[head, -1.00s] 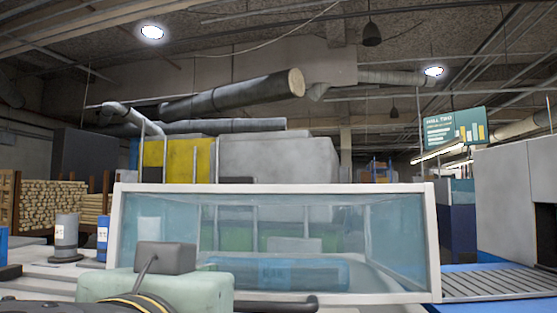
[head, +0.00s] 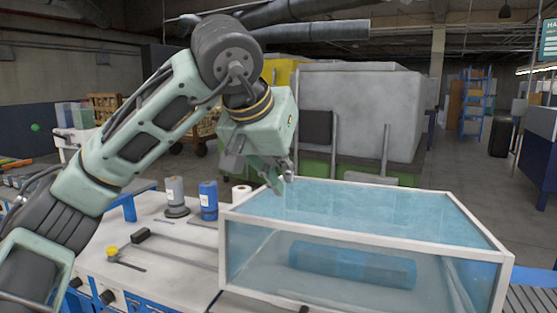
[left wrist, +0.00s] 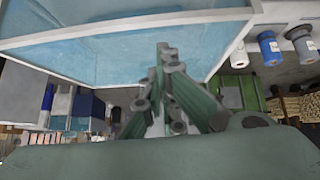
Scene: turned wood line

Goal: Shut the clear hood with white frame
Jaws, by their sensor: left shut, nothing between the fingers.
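The clear hood with white frame (head: 368,248) is a box of bluish panes at the lower right of the head view. Its top and front panes both show, and a blue roll (head: 350,265) shows through the front. Its lower front edge is partly cut off, so I cannot tell whether it is fully down. My left gripper (head: 283,183) is shut and empty at the hood's far left corner. In the left wrist view the fingers (left wrist: 164,52) overlap the hood's pane (left wrist: 110,58); I cannot tell whether they touch it. My right gripper is out of view.
A grey spool (head: 175,195), a blue spool (head: 208,200) and a small white roll stand on the white bench (head: 150,225), left of the hood. A yellow-knobbed lever (head: 112,252) is at the bench front. A large grey cabinet (head: 360,110) stands behind.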

